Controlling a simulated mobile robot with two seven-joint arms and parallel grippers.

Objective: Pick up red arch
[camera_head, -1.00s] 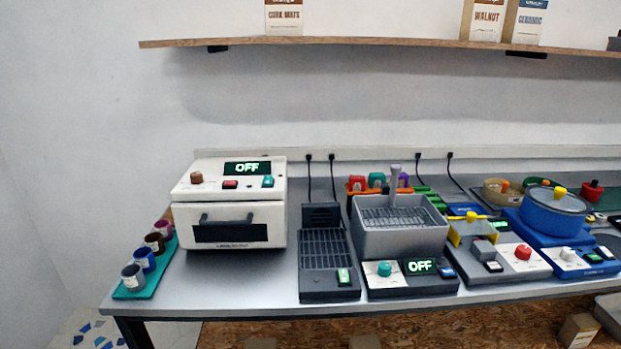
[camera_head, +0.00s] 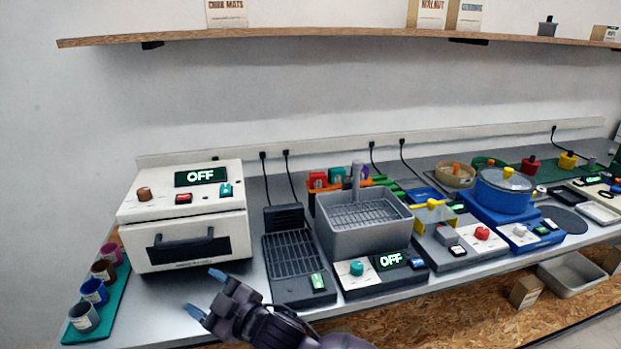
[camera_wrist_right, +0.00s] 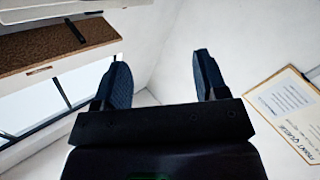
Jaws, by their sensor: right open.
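A red piece (camera_head: 317,181), which looks like the red arch, stands in an orange rack behind the grey basin. It is small in the head view, and its lower part is hidden. A teal piece (camera_head: 337,175) stands beside it. My right gripper (camera_head: 206,292) is open and empty in front of the white oven-like machine, well to the left of and nearer than the red piece. In the right wrist view its two dark blue fingers (camera_wrist_right: 162,78) are apart with nothing between them. My left gripper is not in view.
The grey basin (camera_head: 362,237) with its upright post stands in front of the rack. A dark grilled unit (camera_head: 292,254) is left of it, then the white machine (camera_head: 187,222). A yellow-topped device and a blue pot (camera_head: 503,197) are to the right. A shelf (camera_head: 340,37) runs above.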

